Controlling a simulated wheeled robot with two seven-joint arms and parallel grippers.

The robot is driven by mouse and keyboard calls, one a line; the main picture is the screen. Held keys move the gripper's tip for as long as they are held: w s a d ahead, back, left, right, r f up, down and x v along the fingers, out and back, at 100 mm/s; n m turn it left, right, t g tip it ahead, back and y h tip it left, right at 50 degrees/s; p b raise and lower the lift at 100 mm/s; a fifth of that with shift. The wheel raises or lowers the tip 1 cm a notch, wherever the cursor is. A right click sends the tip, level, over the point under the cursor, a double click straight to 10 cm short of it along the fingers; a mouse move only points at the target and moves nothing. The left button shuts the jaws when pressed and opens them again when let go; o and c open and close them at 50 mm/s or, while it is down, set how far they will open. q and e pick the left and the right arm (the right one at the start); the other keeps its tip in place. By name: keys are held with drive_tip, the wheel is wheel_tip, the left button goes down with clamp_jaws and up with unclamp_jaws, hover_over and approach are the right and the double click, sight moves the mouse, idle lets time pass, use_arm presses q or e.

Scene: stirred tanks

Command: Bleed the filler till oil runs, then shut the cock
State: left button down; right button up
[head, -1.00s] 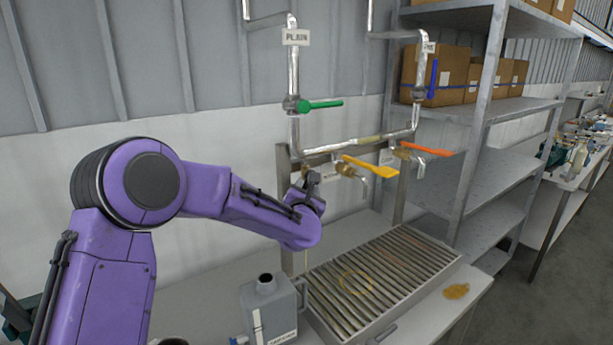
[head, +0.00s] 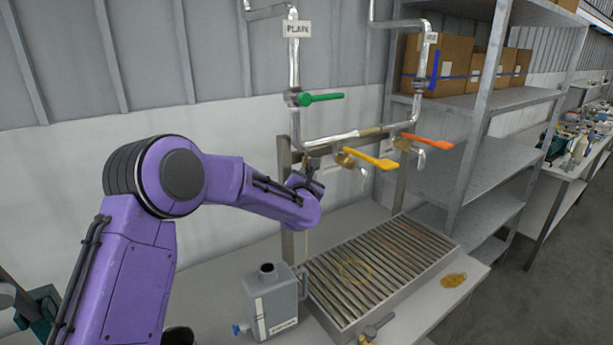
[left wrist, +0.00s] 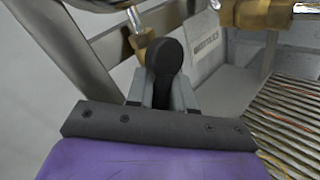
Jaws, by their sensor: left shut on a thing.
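My left gripper (left wrist: 162,90) is shut on a black knob-ended handle (left wrist: 166,58) beside a small brass fitting (left wrist: 142,44) in the left wrist view. In the head view my left gripper (head: 308,176) is at the left end of the pipe frame, its fingers mostly hidden by the wrist. A thin amber line (head: 307,238), looking like running oil, hangs below it. To its right are a yellow lever (head: 372,160) and an orange lever (head: 428,142) on brass cocks. A green lever (head: 322,97) sticks out sideways above; a blue lever (head: 435,70) stands upright. My right gripper is out of view.
A grey can (head: 272,300) with an open neck stands left of the slatted drip tray (head: 400,302). Amber puddles (head: 453,280) lie on the bench and tray. A small valve (head: 375,328) sits at the tray's front. Shelves with boxes (head: 437,65) stand right.

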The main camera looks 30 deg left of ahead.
use_arm(q)
drive_tip(key=m+g, duration=0.2)
drive_tip(key=s+r+m+g, duration=0.1)
drive_tip(key=m+g, duration=0.3)
drive_tip(key=g, duration=0.1)
drive_tip(key=shift+s+a+r+m+h, duration=0.3)
drive_tip(key=shift+s+a+r+h, duration=0.05)
drive_tip(key=shift+a+h, duration=0.05)
idle(0.3)
idle(0.5)
drive_tip(key=c, duration=1.1)
unclamp_jaws()
